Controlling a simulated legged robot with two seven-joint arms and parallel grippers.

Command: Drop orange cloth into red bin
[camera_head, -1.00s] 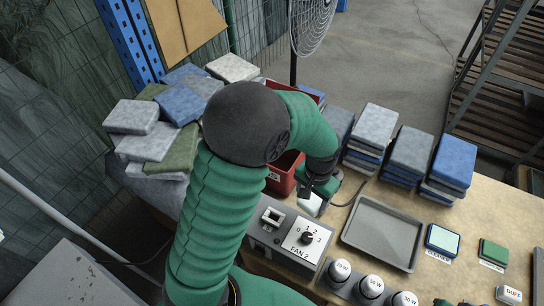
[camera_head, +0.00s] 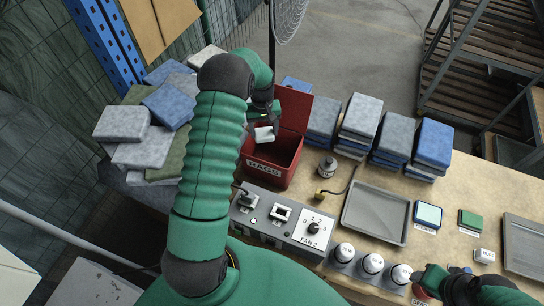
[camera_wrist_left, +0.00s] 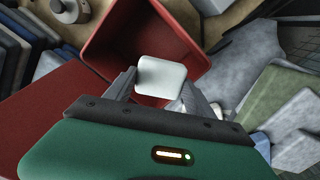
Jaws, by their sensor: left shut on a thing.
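The red bin (camera_head: 282,172), labelled RAGS, stands open on the bench with its red lid (camera_head: 294,109) raised. My left gripper (camera_head: 263,124) is over the bin's opening, shut on a small white block (camera_head: 264,135). The left wrist view shows the block (camera_wrist_left: 161,77) between the fingers (camera_wrist_left: 160,88), in front of the open red bin (camera_wrist_left: 110,38). I see no orange cloth in either view. My right gripper (camera_head: 432,283) shows only partly at the lower right, beside a small red item (camera_head: 422,293); its fingers are not clear.
Stacked grey, blue and green folded cloths (camera_head: 150,140) lie left of the bin. More stacks (camera_head: 360,116) stand to its right. A FAN 2 switch panel (camera_head: 312,229) is in front.

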